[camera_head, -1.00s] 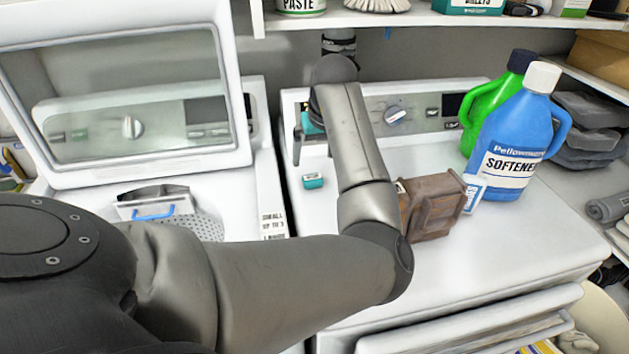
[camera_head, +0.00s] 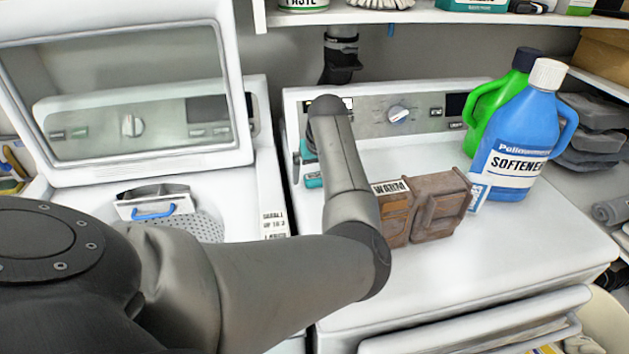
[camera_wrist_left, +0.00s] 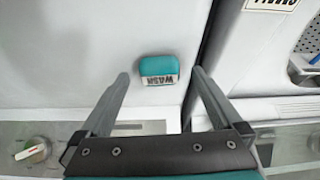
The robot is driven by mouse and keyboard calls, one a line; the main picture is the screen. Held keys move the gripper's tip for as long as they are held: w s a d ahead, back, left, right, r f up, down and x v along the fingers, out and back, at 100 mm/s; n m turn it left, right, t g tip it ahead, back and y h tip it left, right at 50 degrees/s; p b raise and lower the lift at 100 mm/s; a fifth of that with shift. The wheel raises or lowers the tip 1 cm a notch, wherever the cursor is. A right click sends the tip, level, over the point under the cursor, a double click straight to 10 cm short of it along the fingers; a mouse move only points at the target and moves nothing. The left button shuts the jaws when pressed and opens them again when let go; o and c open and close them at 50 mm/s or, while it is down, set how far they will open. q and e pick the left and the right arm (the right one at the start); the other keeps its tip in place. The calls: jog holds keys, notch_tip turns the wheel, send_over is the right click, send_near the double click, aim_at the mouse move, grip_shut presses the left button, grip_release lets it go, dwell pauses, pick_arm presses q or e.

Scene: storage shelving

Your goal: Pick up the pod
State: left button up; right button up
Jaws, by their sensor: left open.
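The pod is a small teal block with a white label reading WASH. In the left wrist view the pod (camera_wrist_left: 157,67) lies on the white machine top, between and slightly beyond my fingertips. My left gripper (camera_wrist_left: 159,76) is open and empty, with one finger to each side of the pod and visible gaps. In the head view the pod (camera_head: 313,180) shows just below my left gripper (camera_head: 298,172), which is mostly hidden behind my forearm. I cannot tell the exact height of the fingertips above the surface. My right gripper is not in view.
A blue softener bottle (camera_head: 513,145) and a green bottle (camera_head: 483,112) stand further right. The control panel (camera_head: 372,117) rises behind the gripper. An open-lidded washer (camera_head: 130,180) is left. A shelf (camera_head: 430,17) hangs above.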

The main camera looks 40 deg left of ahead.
pick_arm(q)
jog(key=c, duration=1.4)
jog(key=shift+r, duration=0.1)
